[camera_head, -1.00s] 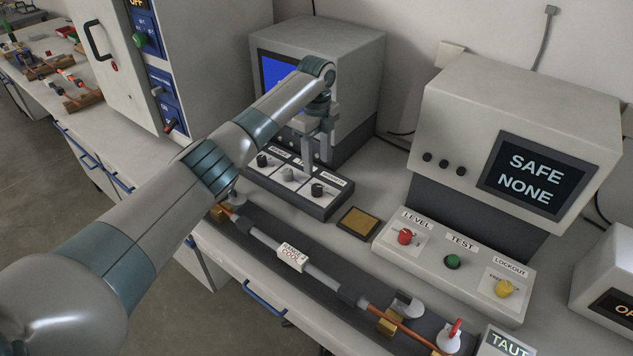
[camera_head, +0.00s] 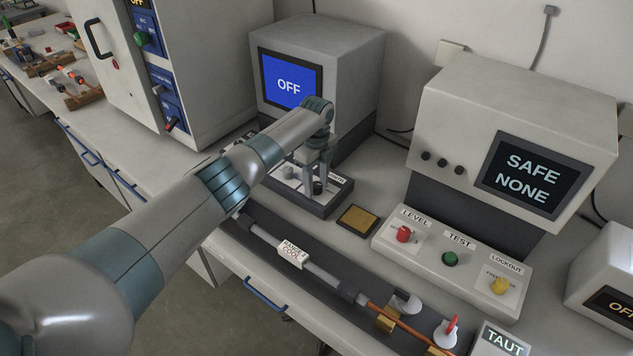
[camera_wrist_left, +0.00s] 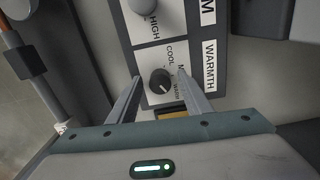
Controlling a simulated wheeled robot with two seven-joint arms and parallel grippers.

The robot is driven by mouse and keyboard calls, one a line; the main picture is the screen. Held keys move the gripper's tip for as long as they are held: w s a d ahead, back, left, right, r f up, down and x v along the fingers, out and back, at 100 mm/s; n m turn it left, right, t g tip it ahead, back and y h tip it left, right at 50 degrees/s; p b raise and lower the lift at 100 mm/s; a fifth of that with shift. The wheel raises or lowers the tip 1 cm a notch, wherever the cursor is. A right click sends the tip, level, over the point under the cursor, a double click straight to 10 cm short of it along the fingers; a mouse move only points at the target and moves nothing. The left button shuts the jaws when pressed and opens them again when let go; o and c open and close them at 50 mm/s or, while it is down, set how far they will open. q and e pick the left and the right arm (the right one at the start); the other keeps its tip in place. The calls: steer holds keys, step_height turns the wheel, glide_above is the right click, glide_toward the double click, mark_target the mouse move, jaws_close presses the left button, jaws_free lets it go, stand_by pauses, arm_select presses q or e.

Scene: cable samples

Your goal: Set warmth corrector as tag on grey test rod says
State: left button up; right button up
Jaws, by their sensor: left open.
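The grey test rod (camera_head: 325,278) lies along the front of the bench. In the head view, the left gripper (camera_head: 318,178) stands over the right end of the control box. My right gripper is out of view.
A monitor (camera_head: 290,80) behind my arm reads OFF. To the right, a tester (camera_head: 510,135) shows SAFE NONE above a panel with red, green and yellow controls. A brown pad (camera_head: 357,221) lies between the box and that panel. A display (camera_head: 503,342) reads TAUT.

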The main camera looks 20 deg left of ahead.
arm_select(q)
steer(key=c, duration=1.1)
steer(key=shift+o, duration=0.2)
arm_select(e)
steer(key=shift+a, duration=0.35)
